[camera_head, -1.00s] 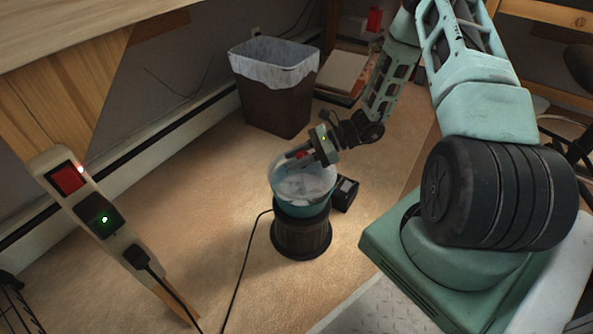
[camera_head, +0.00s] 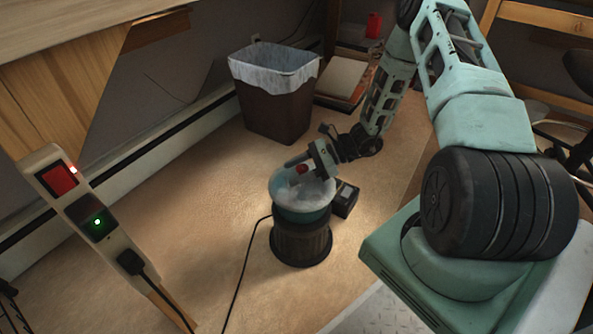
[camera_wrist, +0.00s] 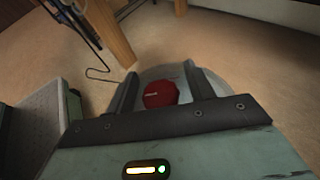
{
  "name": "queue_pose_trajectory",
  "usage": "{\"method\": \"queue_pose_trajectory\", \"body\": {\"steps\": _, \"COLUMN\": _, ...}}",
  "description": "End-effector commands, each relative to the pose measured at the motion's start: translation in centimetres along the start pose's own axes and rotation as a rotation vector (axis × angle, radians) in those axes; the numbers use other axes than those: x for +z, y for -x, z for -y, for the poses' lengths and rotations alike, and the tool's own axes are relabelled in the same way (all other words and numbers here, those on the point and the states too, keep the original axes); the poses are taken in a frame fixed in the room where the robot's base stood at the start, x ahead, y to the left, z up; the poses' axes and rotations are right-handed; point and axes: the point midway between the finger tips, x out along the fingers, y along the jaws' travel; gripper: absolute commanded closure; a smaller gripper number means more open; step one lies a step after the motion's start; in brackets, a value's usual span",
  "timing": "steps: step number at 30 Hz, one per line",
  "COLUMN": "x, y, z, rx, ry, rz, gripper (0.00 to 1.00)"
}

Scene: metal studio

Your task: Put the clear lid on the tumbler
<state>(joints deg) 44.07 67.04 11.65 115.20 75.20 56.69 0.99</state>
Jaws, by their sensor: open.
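The tumbler (camera_head: 302,241) stands on the tan floor, with a dark ribbed base and a teal bowl. Pale contents show inside the bowl. The clear lid (camera_wrist: 153,74) shows in the wrist view as a greyish see-through disc with a red knob (camera_wrist: 160,94) in its middle. My gripper's fingers (camera_wrist: 161,80) are open, one on each side of the knob. Whether the lid sits flat on the rim cannot be told.
A dark bin (camera_head: 275,103) with a white liner stands behind the tumbler. A small black box (camera_head: 345,198) sits close to the tumbler's right. A power strip (camera_head: 80,205) is at the left, and a black cord (camera_head: 243,268) runs across the floor.

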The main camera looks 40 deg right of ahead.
Motion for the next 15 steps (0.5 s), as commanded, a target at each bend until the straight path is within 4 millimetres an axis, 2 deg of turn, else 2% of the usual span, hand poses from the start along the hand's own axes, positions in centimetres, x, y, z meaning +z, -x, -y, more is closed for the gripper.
{"method": "queue_pose_trajectory", "body": {"steps": 5, "x": 0.4, "y": 2.2, "z": 0.1, "rx": -0.004, "ry": -0.001, "rz": -0.001, "gripper": 0.47}}
{"method": "queue_pose_trajectory", "body": {"steps": 15, "x": 0.4, "y": 9.2, "z": 0.1, "rx": -0.003, "ry": 0.0, "rz": -0.001, "gripper": 0.47}}
